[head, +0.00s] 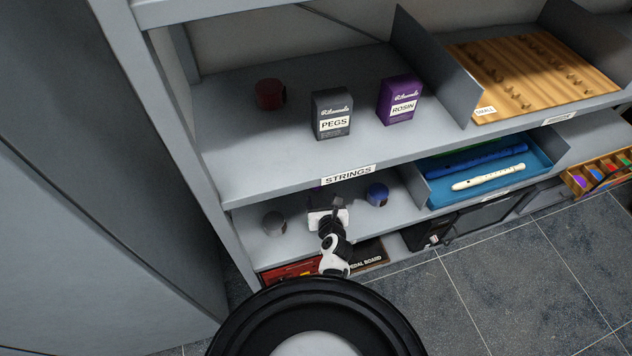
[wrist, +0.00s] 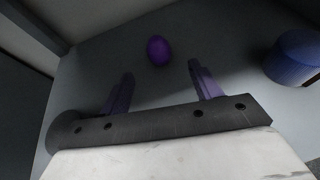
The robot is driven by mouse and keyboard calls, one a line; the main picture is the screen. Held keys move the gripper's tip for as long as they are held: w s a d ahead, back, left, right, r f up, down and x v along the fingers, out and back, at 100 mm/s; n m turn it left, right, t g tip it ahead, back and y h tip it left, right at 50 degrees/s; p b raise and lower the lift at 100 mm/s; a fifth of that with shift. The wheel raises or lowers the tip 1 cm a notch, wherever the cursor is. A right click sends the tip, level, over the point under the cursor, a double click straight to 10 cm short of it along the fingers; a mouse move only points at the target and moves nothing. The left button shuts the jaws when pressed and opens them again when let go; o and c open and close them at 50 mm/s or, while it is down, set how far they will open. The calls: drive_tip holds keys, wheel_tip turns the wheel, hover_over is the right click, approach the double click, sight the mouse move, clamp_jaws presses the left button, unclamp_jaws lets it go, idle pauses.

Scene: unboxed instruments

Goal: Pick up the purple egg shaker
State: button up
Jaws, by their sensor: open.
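The purple egg shaker (wrist: 158,50) lies on the grey shelf, seen in the wrist view at upper middle. My gripper (wrist: 158,72) is open, its two fingers apart, with the egg ahead of the fingertips and roughly between their lines. Nothing is between the fingers. In the head view my gripper (head: 322,200) reaches into the middle shelf below the STRINGS label. The egg is not clearly visible in the head view; my gripper and the upper shelf's edge cover that area.
A blue round container (head: 377,194) stands right of my gripper, also in the wrist view (wrist: 294,58). A grey round container (head: 274,222) stands to the left. The upper shelf (head: 240,165) lies overhead. A blue tray (head: 440,199) with recorders is farther right.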

drive_tip(key=b, duration=0.2)
hover_over(320, 199)
wheel_tip(320, 199, down, 2)
drive_tip(key=shift+f, duration=0.2)
drive_tip(key=b+x, duration=0.3)
drive_tip(key=x, duration=0.1)
drive_tip(key=shift+a+f+b, duration=0.1)
drive_tip(key=shift+b, duration=0.3)
drive_tip(key=shift+w+a, duration=0.1)
drive_tip(key=shift+w, duration=0.35)
drive_tip(key=c, duration=1.1)
drive_tip(key=shift+o, duration=0.2)
